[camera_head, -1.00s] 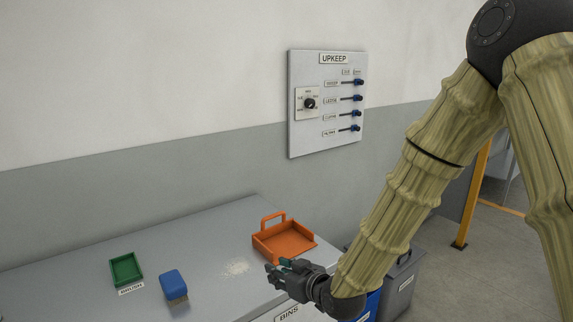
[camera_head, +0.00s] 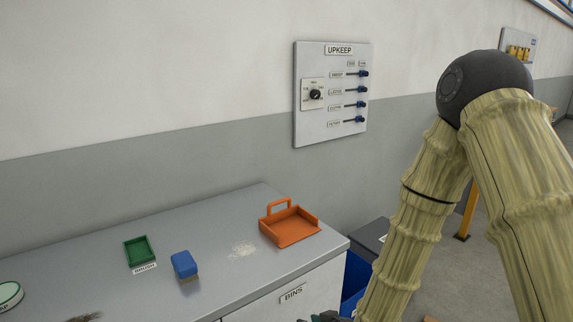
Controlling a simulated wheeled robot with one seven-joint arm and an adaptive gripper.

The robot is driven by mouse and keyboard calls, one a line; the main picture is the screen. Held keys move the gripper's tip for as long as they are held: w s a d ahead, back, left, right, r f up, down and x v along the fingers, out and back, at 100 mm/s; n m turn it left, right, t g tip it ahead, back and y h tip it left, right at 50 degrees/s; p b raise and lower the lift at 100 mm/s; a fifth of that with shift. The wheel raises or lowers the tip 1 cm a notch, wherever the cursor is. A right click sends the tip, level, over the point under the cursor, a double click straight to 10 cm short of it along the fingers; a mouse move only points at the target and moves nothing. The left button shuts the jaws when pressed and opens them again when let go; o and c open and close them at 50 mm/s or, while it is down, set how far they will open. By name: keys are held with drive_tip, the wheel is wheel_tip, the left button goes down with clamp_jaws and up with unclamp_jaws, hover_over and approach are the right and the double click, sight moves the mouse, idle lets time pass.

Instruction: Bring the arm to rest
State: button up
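My arm (camera_head: 420,205) comes in from the right in the head view, bent at a dark elbow joint, with its forearm running down to the bottom edge. My gripper (camera_head: 328,317) shows only as a dark sliver at the bottom edge, in front of the cabinet. Its fingers are mostly cut off, so its opening and anything in it cannot be seen.
A grey bench (camera_head: 215,296) carries an orange dustpan (camera_head: 290,229), a blue brush (camera_head: 184,264), a green tray (camera_head: 140,251) and pale crumbs (camera_head: 243,249). An UPKEEP panel (camera_head: 333,95) hangs on the wall. Blue (camera_head: 355,278) and grey (camera_head: 370,236) bins stand right of the bench.

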drive_tip(key=s+d+f+m+g+h, duration=0.15)
drive_tip(key=s+d+f, duration=0.25)
drive_tip(key=s+f, duration=0.4)
drive_tip(key=s+d+f+m+g+h, duration=0.1)
drive_tip(key=s+d+f+g, duration=0.3)
drive_tip(key=s+f, duration=0.45)
drive_tip(key=s+d+f+m+g+h, duration=0.1)
drive_tip(key=s+d+f, duration=0.2)
drive_tip(key=s, duration=0.5)
drive_tip(key=s+d+f+m+g+h, duration=0.1)
drive_tip(key=s+d+f, duration=0.3)
drive_tip(key=s, duration=0.4)
drive_tip(key=shift+s+d+g, duration=0.3)
drive_tip(key=shift+d+g, duration=0.15)
drive_tip(key=shift+d, duration=0.15)
